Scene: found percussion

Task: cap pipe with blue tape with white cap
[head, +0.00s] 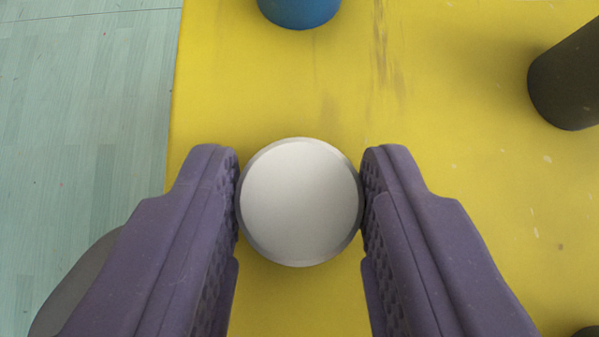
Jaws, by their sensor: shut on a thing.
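The white cap (301,202) is a round disc with a pale top, seen from above in the middle of the head view. My gripper (301,195) has its two purple fingers against the left and right sides of the cap, shut on it. I cannot tell how far the cap is above the yellow surface. A blue thing (299,10) shows at the top edge, straight ahead of the cap and apart from it. It may be the pipe with blue tape, but most of it is out of view.
The yellow tabletop (440,120) has scuffs and ends on the left above a pale green plank floor (80,120). A dark cylinder (570,85) stands at the right. Another dark thing (587,332) shows at the lower right corner. Between cap and blue thing it is clear.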

